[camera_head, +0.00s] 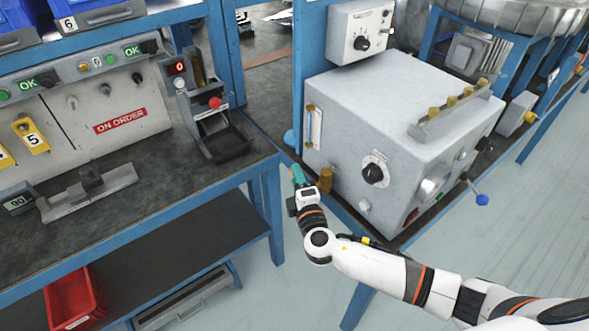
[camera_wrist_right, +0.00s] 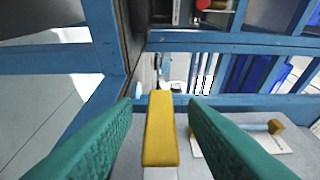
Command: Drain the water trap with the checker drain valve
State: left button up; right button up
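My right gripper (camera_head: 298,176) has teal fingers and is at the front left lower corner of the grey blower box (camera_head: 370,130). A short brass-coloured cylinder (camera_head: 325,180) stands just right of it. In the right wrist view, a yellow brass-coloured bar (camera_wrist_right: 160,130) lies between the open teal fingers (camera_wrist_right: 162,125), with a gap on each side. I cannot tell whether it is that cylinder. Neither the water trap nor the checker drain valve is clearly identifiable. My left gripper is not in view.
A narrow gauge strip (camera_head: 315,127) with brass ends is on the box, near a black knob (camera_head: 373,173). A blue-tipped lever (camera_head: 482,199) sticks out at right. The left bench (camera_head: 130,215) holds a device with a red button (camera_head: 215,103). Floor shows between the benches.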

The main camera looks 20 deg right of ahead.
jog(key=shift+w, duration=1.6)
grip_shut()
